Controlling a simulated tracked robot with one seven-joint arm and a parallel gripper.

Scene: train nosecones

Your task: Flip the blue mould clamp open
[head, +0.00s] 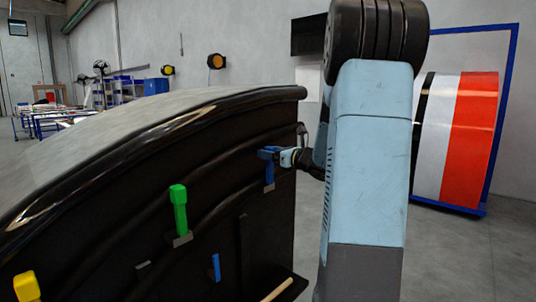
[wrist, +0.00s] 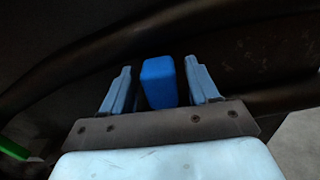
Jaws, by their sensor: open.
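The blue mould clamp (head: 269,175) is on the dark side face of the mould, near its right end. My gripper (head: 279,154) is at the upper part of this clamp, at the end of my arm, which reaches in from the right. In the wrist view my gripper (wrist: 159,72) is open, with one finger on each side of the clamp's blue handle (wrist: 159,82). Narrow gaps show between the handle and both fingers. The clamp's base is hidden in the wrist view.
The black mould (head: 130,180) fills the left and middle. A green clamp (head: 179,210), a yellow clamp (head: 26,287) and a small blue piece (head: 215,267) are also on it. A wooden rod (head: 277,289) lies low. A striped nosecone panel (head: 470,140) stands at right.

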